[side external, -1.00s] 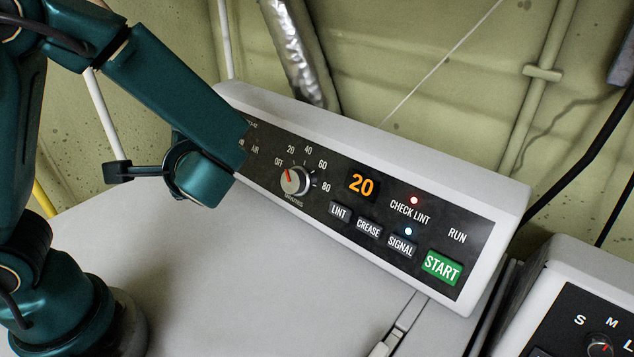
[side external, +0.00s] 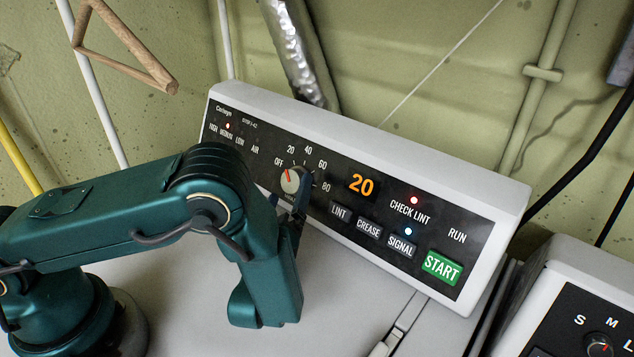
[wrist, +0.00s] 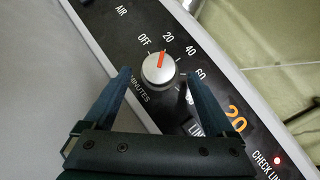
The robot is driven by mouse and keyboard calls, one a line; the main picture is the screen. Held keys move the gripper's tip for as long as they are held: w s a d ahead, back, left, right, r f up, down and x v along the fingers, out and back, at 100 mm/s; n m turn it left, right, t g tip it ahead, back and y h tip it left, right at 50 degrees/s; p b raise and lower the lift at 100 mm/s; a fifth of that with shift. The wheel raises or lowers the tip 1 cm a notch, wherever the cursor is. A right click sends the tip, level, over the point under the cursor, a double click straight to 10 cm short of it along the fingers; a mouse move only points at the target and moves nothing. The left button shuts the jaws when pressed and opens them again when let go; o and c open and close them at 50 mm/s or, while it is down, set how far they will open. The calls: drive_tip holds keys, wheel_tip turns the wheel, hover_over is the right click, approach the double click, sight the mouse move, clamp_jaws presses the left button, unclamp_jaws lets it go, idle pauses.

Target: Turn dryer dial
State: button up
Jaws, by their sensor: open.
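The dryer dial (side external: 290,181) is a round silver knob with a red-orange pointer on the black control panel (side external: 452,278). I cannot tell whether either finger touches the dial.
The display (side external: 361,185) reads 20. LINT, CREASE and SIGNAL buttons (side external: 369,229) and a green START button (side external: 441,267) lie right of the dial. A second appliance (side external: 585,300) stands at the lower right. A wooden hanger (side external: 125,45) hangs at the upper left.

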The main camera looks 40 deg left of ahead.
sight(291, 180)
drive_tip(key=shift+x, duration=1.25)
drive_tip(key=shift+a, duration=0.1)
drive_tip(key=c, duration=1.3)
drive_tip(key=m+t, duration=0.1)
drive_tip(key=m+h, duration=0.1)
drive_tip(key=m, duration=0.1)
drive_tip(key=shift+s+a+f+t, duration=0.1)
drive_tip(key=shift+a+f+t, duration=0.15)
drive_tip(key=shift+t, duration=0.15)
drive_tip(key=shift+m+t+h, duration=0.7)
drive_tip(key=shift+m+h, duration=0.1)
drive_tip(key=shift+m, duration=0.9)
drive_tip(key=o, duration=1.3)
drive_tip(key=shift+d+r, duration=0.1)
drive_tip(key=shift+r, duration=0.05)
